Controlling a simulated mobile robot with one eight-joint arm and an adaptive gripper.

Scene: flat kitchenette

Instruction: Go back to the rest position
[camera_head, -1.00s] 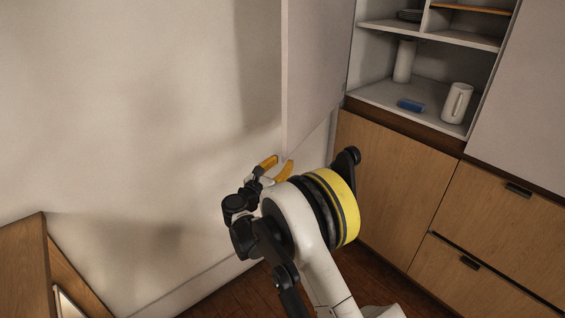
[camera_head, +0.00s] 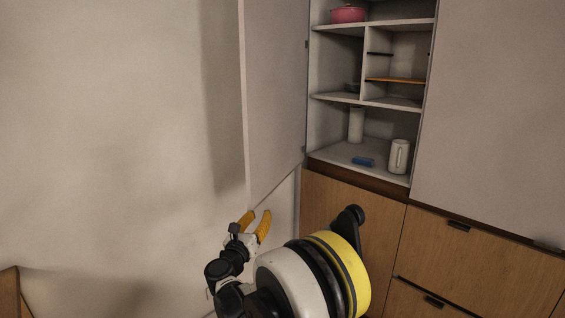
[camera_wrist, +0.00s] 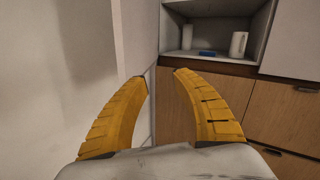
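My gripper (camera_head: 256,220) has orange-yellow fingers and is in the lower middle of the head view, in front of the wall and below the open cabinet door (camera_head: 274,90). In the wrist view my gripper (camera_wrist: 160,76) shows two curved fingers standing apart with nothing between them. It is open and empty. The arm is bent, with its yellow-ringed joint right of the gripper.
The open cabinet (camera_head: 337,165) holds a white mug (camera_head: 399,156), a blue item (camera_head: 362,161), a white cylinder (camera_head: 356,125) and a pink pot (camera_head: 348,14). Wooden drawers (camera_head: 470,250) stand below right. A wooden piece (camera_head: 9,292) is at lower left.

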